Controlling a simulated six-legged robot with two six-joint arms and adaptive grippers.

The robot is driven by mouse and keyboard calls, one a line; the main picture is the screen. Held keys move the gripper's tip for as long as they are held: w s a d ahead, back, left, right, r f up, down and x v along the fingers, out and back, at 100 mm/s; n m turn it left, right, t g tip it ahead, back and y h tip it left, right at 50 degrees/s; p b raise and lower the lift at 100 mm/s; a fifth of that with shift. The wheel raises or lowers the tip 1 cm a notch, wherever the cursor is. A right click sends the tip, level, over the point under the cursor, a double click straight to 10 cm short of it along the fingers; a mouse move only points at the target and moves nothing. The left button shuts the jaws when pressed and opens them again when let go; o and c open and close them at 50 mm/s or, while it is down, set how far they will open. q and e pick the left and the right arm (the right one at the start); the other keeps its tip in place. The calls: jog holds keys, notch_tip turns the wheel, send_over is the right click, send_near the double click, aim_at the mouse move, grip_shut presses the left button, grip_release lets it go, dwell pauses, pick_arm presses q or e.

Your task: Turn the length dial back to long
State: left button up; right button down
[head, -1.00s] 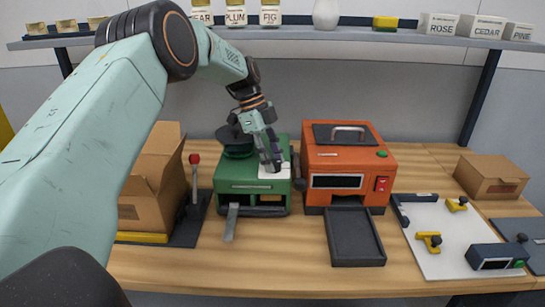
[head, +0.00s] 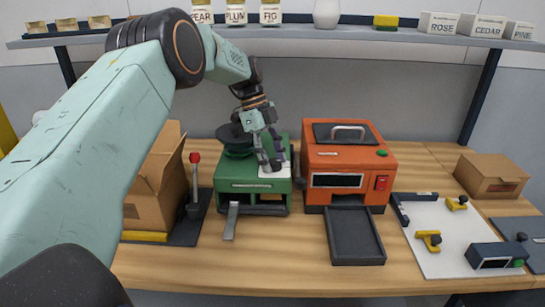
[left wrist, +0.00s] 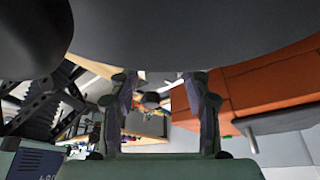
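A green machine (head: 226,181) stands on the bench left of centre, with a dark reel (head: 234,140) at its top back and a white panel (head: 272,173) on its top right. I cannot make out a length dial; it may be hidden by my gripper. My left gripper (head: 271,165) points down over the white panel. In the left wrist view, the fingers of my left gripper (left wrist: 160,80) are apart, and nothing is clearly held between them. I cannot tell whether the fingertips touch the machine. My right gripper is not in view.
An orange machine (head: 318,160) with a dark tray (head: 354,240) stands close to the right. A red-knobbed lever (head: 194,172) and an open cardboard box (head: 148,195) are on the left. A white board (head: 445,255) lies at right. A shelf (head: 290,35) runs above.

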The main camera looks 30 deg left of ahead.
pick_arm(q)
jog(key=shift+o, duration=0.4)
jog(key=shift+r, duration=0.1)
jog(key=shift+a+r, duration=0.1)
jog(key=shift+r, duration=0.05)
jog(key=v, duration=1.1)
jog(key=shift+r, duration=0.3)
